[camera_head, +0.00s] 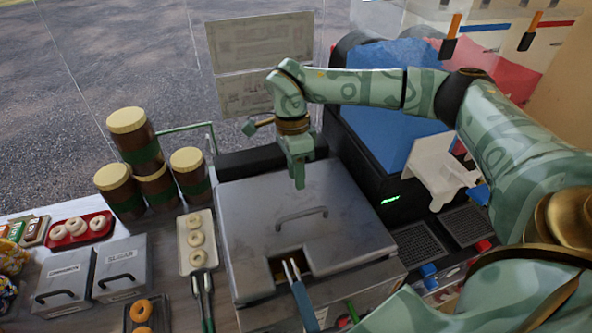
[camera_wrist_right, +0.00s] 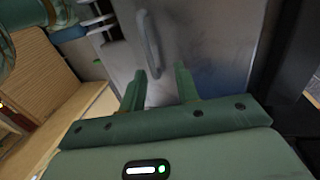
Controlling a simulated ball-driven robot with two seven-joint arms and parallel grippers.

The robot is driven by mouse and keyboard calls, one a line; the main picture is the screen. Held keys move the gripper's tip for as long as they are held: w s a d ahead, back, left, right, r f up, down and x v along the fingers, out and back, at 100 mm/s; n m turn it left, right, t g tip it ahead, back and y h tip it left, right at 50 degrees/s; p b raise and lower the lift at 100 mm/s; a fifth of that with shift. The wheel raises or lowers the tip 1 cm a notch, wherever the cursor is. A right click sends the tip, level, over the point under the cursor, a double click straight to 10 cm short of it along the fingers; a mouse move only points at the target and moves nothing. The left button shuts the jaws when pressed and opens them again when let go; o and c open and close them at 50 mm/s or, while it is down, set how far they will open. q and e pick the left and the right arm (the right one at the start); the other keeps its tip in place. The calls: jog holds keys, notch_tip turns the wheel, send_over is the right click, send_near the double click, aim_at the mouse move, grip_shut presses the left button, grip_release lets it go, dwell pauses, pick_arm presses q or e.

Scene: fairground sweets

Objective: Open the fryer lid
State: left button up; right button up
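The fryer lid (camera_head: 255,235) is a grey metal plate lying flat and closed over the fryer in the middle of the head view. Its bar handle (camera_head: 301,215) stands near the middle of the plate and also shows in the right wrist view (camera_wrist_right: 150,45). My right gripper (camera_head: 299,176) hangs over the far part of the lid, behind the handle, pointing down. In the right wrist view its two fingers (camera_wrist_right: 163,82) are apart with nothing between them, and the handle lies beyond them. I cannot tell whether the fingertips touch the lid. My left gripper is not in view.
A blue-handled tool (camera_head: 304,304) sticks out of the notch at the lid's front. Tongs (camera_head: 204,300) and a tray of doughnuts (camera_head: 184,262) lie left of the fryer. Brown jars (camera_head: 135,145) stand behind. A dark machine (camera_head: 370,190) stands close on the right.

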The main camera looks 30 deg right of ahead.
grip_shut()
dwell(0.4)
jog(key=c, duration=0.6)
grip_release()
jog(key=o, duration=0.8)
jog(key=shift+c, duration=0.2)
jog(key=w+r, duration=0.3)
jog(key=r, duration=1.3)
jog(key=shift+d, duration=0.4)
jog(key=shift+w, duration=0.1)
